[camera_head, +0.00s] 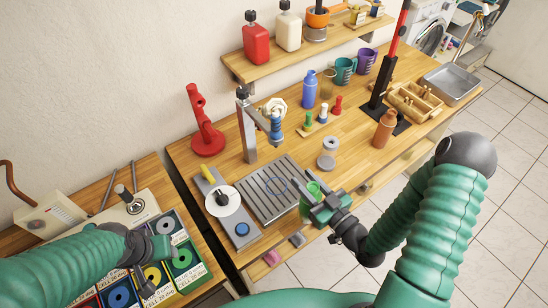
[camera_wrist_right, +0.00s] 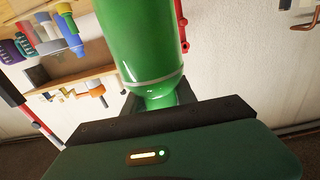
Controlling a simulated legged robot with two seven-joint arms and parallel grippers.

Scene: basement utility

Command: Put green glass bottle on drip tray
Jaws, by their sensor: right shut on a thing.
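The green glass bottle (camera_head: 313,188) is in the jaws of my right gripper (camera_head: 322,208), near the front edge of the bench. In the right wrist view the green bottle (camera_wrist_right: 140,40) fills the upper middle, and its narrower part sits at the jaws (camera_wrist_right: 160,103). The drip tray (camera_head: 268,192), a grey slatted plate, lies on the bench just left of the bottle in the head view. The bottle looks apart from it, though its exact height is unclear. My left gripper (camera_head: 153,265) is open and empty over the coloured rings at lower left.
A white disc (camera_head: 222,201) and a grey base with a blue button (camera_head: 242,229) adjoin the tray's left side. A metal column (camera_head: 246,130) stands behind it. A grey-lidded jar (camera_head: 327,160) and an orange-brown bottle (camera_head: 385,128) stand to the right.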

